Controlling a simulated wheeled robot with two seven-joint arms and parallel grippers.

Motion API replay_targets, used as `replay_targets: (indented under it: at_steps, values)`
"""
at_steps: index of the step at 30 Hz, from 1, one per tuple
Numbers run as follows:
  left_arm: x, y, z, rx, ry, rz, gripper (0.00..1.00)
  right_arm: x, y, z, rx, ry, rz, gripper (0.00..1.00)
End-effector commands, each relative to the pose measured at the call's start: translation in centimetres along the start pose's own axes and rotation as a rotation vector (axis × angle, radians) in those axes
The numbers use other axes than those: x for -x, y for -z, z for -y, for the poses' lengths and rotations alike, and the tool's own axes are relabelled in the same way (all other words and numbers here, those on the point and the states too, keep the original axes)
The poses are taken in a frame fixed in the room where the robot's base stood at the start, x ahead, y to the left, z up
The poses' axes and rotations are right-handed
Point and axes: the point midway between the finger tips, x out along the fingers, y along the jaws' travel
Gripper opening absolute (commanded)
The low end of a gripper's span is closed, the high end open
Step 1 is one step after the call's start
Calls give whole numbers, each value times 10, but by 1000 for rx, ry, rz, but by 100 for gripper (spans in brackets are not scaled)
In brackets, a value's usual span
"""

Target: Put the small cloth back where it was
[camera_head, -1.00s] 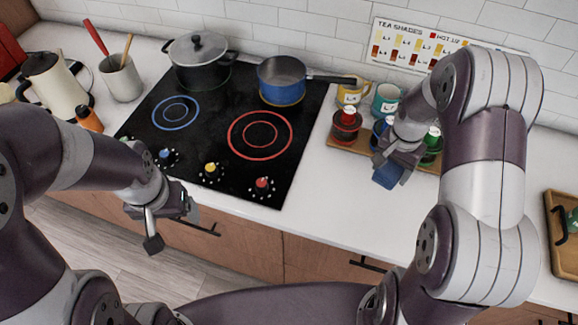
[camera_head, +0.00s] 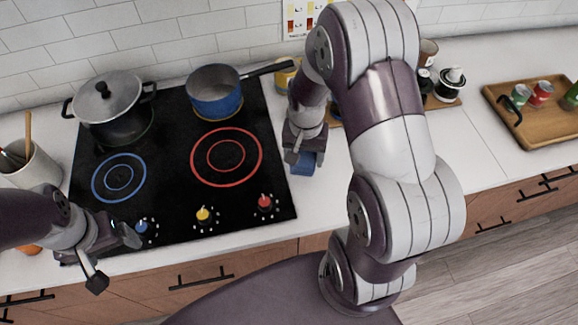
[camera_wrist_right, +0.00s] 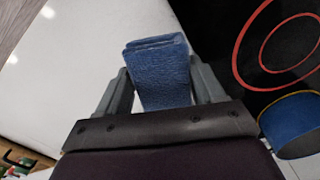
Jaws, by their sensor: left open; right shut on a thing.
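The small blue cloth (camera_wrist_right: 160,75) is folded and held between the two fingers of my right gripper (camera_wrist_right: 160,90). In the head view the cloth (camera_head: 303,164) hangs below my right gripper (camera_head: 304,152), over the white counter just right of the cooktop. I cannot tell whether it touches the counter. My left gripper (camera_head: 108,262) is open and empty at the front left edge of the cooktop. My right arm hides part of the counter behind it.
A wooden tray (camera_head: 550,133) with cans stands at the right. A utensil crock (camera_head: 35,168) stands left. White counter (camera_head: 475,165) is clear right of my arm.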

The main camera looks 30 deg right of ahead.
Motion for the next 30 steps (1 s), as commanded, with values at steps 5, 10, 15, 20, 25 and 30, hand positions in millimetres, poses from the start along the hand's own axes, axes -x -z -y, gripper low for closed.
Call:
replay_targets:
  at_steps: [5, 10, 15, 20, 25, 30]
  values:
    - [7, 1, 0, 0, 0, 0, 82, -16, -9, 27, 1, -1, 1, 39]
    - [13, 2, 0, 0, 0, 0, 82, -42, -11, 30, -2, -2, 4, 39]
    - [14, 2, 0, 0, 0, 0, 82, -59, -10, 30, -2, 0, 0, 39]
    - [14, 2, 0, 0, 0, 0, 82, -59, -10, 30, -2, 0, -1, 39]
    - [10, 1, 0, 0, 0, 0, 82, -64, -10, 30, -2, 0, 0, 39]
    - [10, 1, 0, 0, 0, 0, 82, -65, -10, 30, -2, 0, -1, 93]
